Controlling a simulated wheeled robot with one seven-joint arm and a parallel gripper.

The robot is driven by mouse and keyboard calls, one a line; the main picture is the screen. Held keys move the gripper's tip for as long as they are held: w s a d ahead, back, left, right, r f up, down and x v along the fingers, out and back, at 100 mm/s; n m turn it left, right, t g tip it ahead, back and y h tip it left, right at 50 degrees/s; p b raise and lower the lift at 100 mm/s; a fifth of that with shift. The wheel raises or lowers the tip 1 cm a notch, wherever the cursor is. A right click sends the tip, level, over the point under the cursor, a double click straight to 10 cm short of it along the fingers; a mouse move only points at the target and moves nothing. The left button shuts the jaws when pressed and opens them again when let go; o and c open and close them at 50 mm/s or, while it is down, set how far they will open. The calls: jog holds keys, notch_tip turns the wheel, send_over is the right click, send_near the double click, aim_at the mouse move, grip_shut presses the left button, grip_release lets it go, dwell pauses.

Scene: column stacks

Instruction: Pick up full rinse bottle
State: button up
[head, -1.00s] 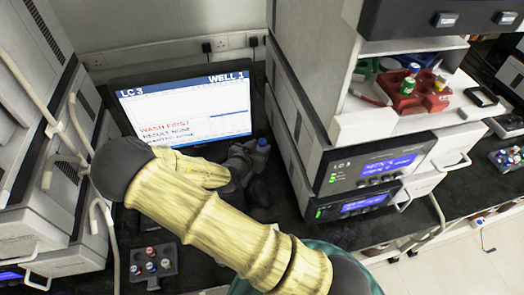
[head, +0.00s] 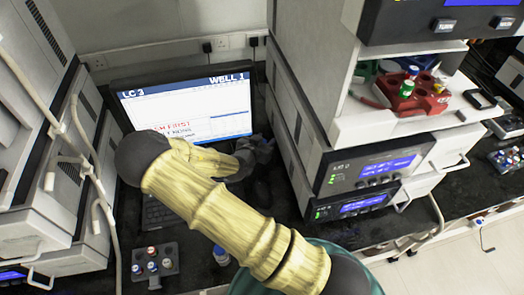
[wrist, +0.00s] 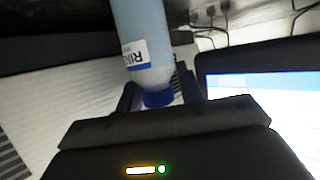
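In the wrist view, a pale blue-white bottle (wrist: 142,35) with a blue cap and a white label with blue lettering, partly readable as "RIN", lies between the fingers of my gripper (wrist: 158,92). Its cap points toward the palm, and its label looks inverted. The fingers stand on both sides of the cap, seemingly with narrow gaps; contact is not clear. In the head view, my gripper (head: 253,152) is in front of the monitor's right edge, beside the right-hand instrument stack. The gripper and arm mostly hide the bottle there.
A blue-capped bottle (head: 221,256) stands on the dark bench below my arm. A grey rack (head: 154,265) of small vials is to its left. A monitor (head: 185,105) stands behind my arm. Instrument stacks flank it; the right one (head: 375,170) carries a red caddy (head: 425,100).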

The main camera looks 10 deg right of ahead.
jog(key=shift+d, duration=0.15)
jog(key=shift+s, duration=0.15)
jog(key=shift+c, duration=0.5)
jog(key=c, duration=0.5)
jog(key=shift+o, duration=0.2)
jog(key=shift+r, duration=0.1)
